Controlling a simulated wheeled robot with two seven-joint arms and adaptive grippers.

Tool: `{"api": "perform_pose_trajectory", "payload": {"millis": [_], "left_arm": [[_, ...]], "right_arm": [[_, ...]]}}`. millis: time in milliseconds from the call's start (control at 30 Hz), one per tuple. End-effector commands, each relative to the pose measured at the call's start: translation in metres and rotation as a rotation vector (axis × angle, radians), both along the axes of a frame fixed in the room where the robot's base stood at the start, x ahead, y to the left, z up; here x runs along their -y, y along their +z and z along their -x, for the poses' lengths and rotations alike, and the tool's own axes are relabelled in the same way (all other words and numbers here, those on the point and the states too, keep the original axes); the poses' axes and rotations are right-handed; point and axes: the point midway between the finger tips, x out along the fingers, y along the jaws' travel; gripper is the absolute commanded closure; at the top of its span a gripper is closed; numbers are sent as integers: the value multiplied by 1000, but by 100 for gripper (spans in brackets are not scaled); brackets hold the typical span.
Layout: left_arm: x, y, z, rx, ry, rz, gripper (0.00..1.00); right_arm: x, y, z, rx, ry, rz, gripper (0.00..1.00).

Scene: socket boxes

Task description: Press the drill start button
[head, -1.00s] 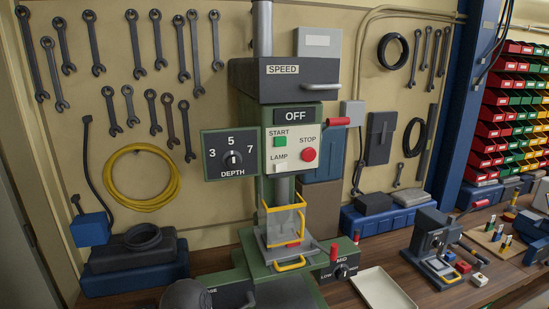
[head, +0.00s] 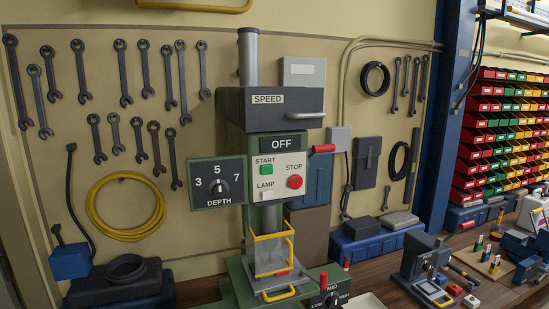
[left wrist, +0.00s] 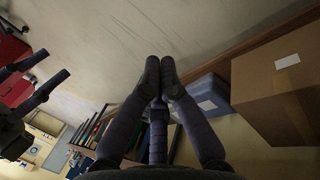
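The green drill press (head: 232,150) stands against the back wall in the head view. Its white panel carries the green START button (head: 266,170), the red STOP button (head: 295,182) and a pale LAMP square (head: 267,195). The display (head: 282,144) above reads OFF. Neither gripper shows in the head view, and nothing covers the panel. In the left wrist view my left gripper (left wrist: 160,72) has its dark fingertips together with nothing between them. My right gripper (left wrist: 57,80) shows at the left edge of that view with its fingers apart and empty.
The DEPTH dial box (head: 218,183) sits left of the panel. The yellow guard (head: 272,254) is below. A cardboard box (left wrist: 280,90) and a blue bin (left wrist: 205,95) show in the left wrist view.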

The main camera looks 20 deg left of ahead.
Motion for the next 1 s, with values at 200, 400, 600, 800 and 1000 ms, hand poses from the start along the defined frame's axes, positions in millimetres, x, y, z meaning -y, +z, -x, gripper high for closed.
{"api": "perform_pose_trajectory", "payload": {"millis": [200, 400, 600, 800, 1000], "left_arm": [[-7, 28, -33, 112, -78, -23, 100], [-18, 85, -88, 319, -242, -81, 100], [-29, 153, -140, 529, -413, -167, 100], [-37, 229, -183, 728, -575, -277, 100], [-45, 313, -217, 915, -729, -412, 100]], "right_arm": [[0, 10, 0, 0, 0, 0, 60], [0, 27, 0, 0, 0, 0, 60], [0, 43, 0, 0, 0, 0, 60], [0, 58, 0, 0, 0, 0, 60], [0, 74, 0, 0, 0, 0, 60]]}}
